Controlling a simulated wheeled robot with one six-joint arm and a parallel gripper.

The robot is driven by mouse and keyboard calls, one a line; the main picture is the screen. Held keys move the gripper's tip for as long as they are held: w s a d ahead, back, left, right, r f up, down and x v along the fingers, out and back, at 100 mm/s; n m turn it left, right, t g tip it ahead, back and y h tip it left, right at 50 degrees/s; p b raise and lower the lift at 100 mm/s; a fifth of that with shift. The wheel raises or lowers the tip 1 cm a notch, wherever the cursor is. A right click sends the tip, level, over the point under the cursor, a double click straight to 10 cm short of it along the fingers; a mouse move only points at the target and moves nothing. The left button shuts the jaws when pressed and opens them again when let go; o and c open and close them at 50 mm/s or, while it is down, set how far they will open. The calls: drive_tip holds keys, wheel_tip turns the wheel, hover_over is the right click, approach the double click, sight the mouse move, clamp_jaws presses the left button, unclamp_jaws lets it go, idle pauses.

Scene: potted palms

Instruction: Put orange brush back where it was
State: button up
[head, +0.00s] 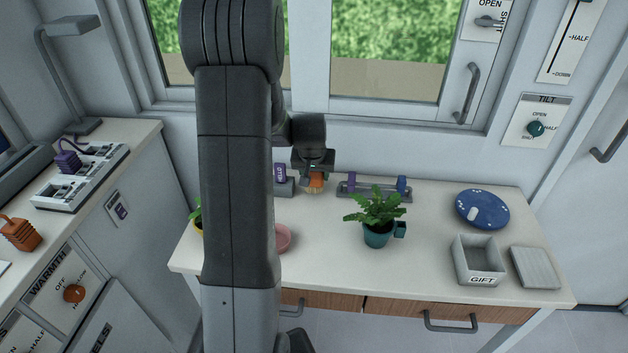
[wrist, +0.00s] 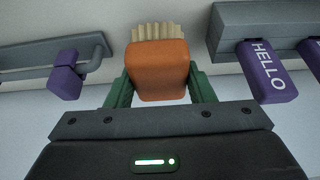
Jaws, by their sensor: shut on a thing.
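My gripper (head: 315,168) is above the back of the white table, near the window wall. Its green fingers are shut on the orange brush (wrist: 158,70), one on each side. The brush's pale bristles (wrist: 156,32) point away from the gripper in the wrist view. In the head view the brush (head: 316,181) hangs below the gripper with its bristles down, apparently just above the table. A grey rack (head: 360,196) with a purple piece and a blue piece stands just to its right. Whether the bristles touch anything is unclear.
A purple HELLO block (head: 280,173) sits at a grey holder (head: 284,188) left of the brush. A potted palm (head: 377,235) stands in front of the rack. A blue plate (head: 482,209), GIFT box (head: 478,262) and grey lid (head: 535,268) are at right. My arm hides the table's left part.

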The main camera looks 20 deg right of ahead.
drive_tip(key=shift+f, duration=1.25)
drive_tip(key=shift+f, duration=0.2)
drive_tip(key=o, duration=0.9)
drive_tip(key=shift+o, duration=0.2)
drive_tip(key=shift+r, duration=0.1)
drive_tip(key=shift+r, duration=0.4)
drive_tip(key=v, duration=1.1)
drive_tip(key=shift+r, duration=0.2)
drive_tip(key=shift+s+a, duration=0.1)
drive_tip(key=shift+a, duration=0.05)
